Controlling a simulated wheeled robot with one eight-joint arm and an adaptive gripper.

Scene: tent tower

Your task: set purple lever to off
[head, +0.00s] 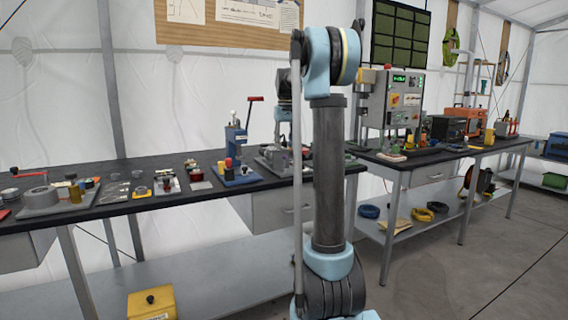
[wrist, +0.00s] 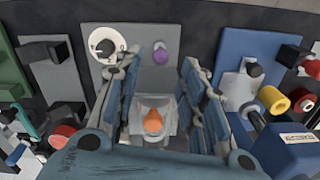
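In the wrist view, a small purple knob-like part (wrist: 161,53), which looks like the purple lever, stands on a grey plate (wrist: 178,38). Its exact on or off position is too small to tell. My gripper (wrist: 163,70) shows with its two blue-grey fingers spread apart, one on each side, with the purple part beyond and between the tips. The gripper is open and does not touch the purple part. An orange-tipped part (wrist: 153,122) on a pale block shows between the fingers, closer to the palm. In the head view my arm hides the gripper and I cannot make out the purple lever.
A blue base (wrist: 232,45) with yellow and red cylinders is at right. In the head view, the black bench (head: 120,205) carries several devices; a control box (head: 392,98) stands farther right.

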